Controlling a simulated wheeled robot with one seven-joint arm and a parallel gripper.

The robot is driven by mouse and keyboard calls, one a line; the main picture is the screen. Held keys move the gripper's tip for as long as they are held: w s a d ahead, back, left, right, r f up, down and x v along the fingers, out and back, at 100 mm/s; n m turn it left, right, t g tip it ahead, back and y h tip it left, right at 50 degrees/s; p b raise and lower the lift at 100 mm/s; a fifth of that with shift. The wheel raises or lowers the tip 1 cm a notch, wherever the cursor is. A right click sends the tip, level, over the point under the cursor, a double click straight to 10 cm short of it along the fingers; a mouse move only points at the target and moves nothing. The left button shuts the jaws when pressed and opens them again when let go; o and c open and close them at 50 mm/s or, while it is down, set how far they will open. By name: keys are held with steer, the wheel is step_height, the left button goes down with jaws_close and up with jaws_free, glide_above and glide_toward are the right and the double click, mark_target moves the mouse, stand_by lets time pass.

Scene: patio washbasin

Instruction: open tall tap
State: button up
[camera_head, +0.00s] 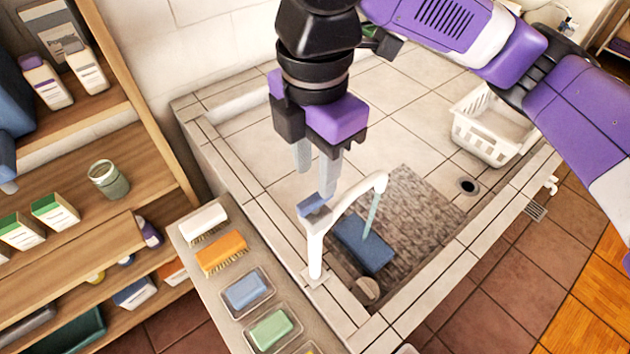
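The tall tap (316,245) is white, with an upright post on the tiled rim and a spout arching to the right. Its blue lever (314,204) sits on top of the post. A thin teal streak (373,213), which looks like running water, drops from the spout end toward a blue block (364,246) in the basin. My gripper (316,182) points down just above the lever, its two grey fingers apart and empty. The nearer fingertip overlaps the lever's right end in the picture; I cannot tell whether they touch.
A ledge at front left holds a white brush (203,222), an orange brush (221,250) and soaps in dishes. Wooden shelves (90,245) with bottles and boxes stand left. A white basket (494,124) sits at the basin's back right. The basin's tiled back is clear.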

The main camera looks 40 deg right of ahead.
steer(key=shift+r, duration=1.2)
